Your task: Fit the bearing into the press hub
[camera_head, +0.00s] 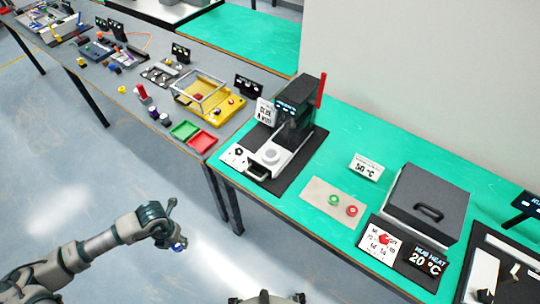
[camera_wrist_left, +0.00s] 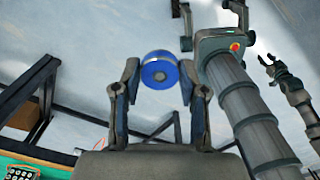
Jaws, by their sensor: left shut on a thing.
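My left gripper (camera_head: 174,238) hangs over the floor, left of and well apart from the tables. It is shut on the bearing (camera_head: 180,246), a small blue ring with a grey centre. In the left wrist view the bearing (camera_wrist_left: 160,70) sits between the two fingertips. The press (camera_head: 296,105) is a black machine with a red lever on the green table. A pale round piece, seemingly the hub (camera_head: 271,154), sits on the white part at its front.
On the green table (camera_head: 340,135), a beige pad (camera_head: 334,203) with a green and a red button lies right of the press. A grey lidded heater box (camera_head: 426,203) stands farther right. A grey table (camera_head: 150,105) with trays and small parts stands left. The floor is clear.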

